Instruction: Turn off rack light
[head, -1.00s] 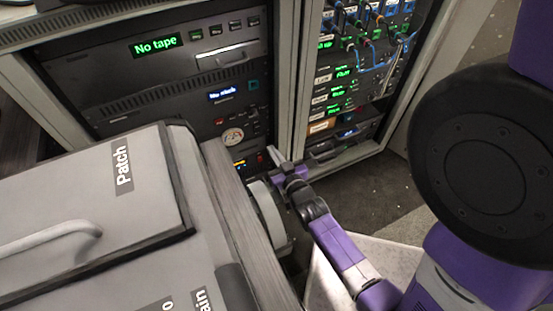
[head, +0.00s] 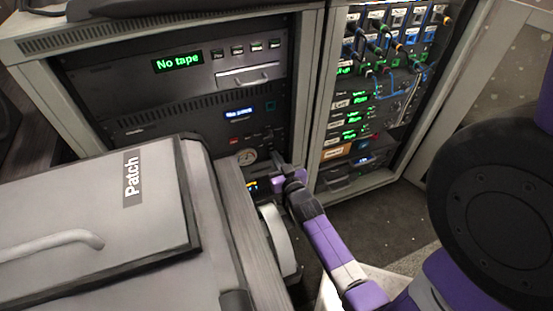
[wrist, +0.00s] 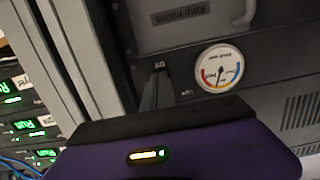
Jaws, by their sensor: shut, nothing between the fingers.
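No labelled rack light switch can be made out for certain. In the wrist view the shut fingers (wrist: 155,90) point at the dark panel. Their tips are beside a small white label (wrist: 160,65), which is too blurred to read. The gauge (wrist: 220,68) shows to their right. Whether the fingertips touch the panel cannot be told. Whatever lies directly behind the fingers is hidden.
A grey console with a Patch lid (head: 90,210) fills the left foreground, close to my arm. A patch bay with cables (head: 385,65) stands in the right rack bay. The rack's upright post (head: 312,100) is near the gripper. Open floor (head: 385,220) lies to the right.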

